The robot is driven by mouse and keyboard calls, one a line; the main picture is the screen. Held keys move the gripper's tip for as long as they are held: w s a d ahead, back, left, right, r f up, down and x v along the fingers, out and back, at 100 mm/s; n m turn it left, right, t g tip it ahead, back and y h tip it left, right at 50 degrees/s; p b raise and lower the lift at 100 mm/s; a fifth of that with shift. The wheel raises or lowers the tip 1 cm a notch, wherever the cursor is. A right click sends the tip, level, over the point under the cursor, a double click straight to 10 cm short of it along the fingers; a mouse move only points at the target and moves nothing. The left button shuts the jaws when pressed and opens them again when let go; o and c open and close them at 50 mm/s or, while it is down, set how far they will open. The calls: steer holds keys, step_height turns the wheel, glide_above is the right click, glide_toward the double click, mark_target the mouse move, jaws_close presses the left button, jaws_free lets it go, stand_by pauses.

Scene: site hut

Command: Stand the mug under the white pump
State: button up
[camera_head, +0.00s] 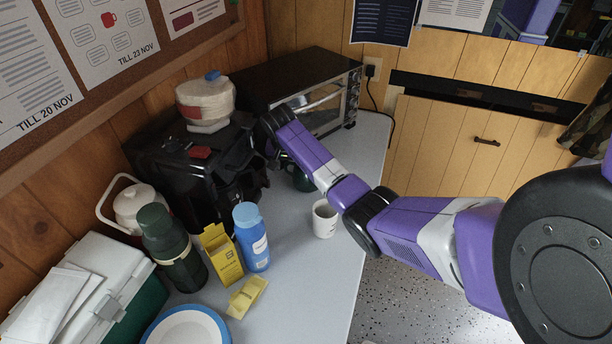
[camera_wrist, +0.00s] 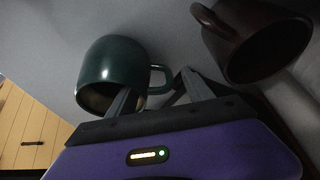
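A dark green mug (camera_head: 301,180) stands on the counter beneath my arm, partly hidden by it. In the wrist view the green mug (camera_wrist: 113,72) is close, with its handle between the fingertips of my gripper (camera_wrist: 152,85). The fingers are apart, and I see no grip on the handle. A dark brown mug (camera_wrist: 262,45) is to the right in the wrist view. A white mug (camera_head: 324,222) stands near the counter's front edge. A white pot with a loop handle (camera_head: 133,206), which looks like the white pump, stands at the left, its lower part hidden by a green flask.
A black coffee machine (camera_head: 190,165) and a toaster oven (camera_head: 300,90) stand along the wall. A green flask (camera_head: 171,245), yellow box (camera_head: 221,255), blue bottle (camera_head: 251,238) and blue-rimmed plate (camera_head: 190,328) crowd the left. The counter (camera_head: 310,290) is clear at front.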

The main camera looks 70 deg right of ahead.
jaws_close()
steer(key=shift+r, duration=0.1)
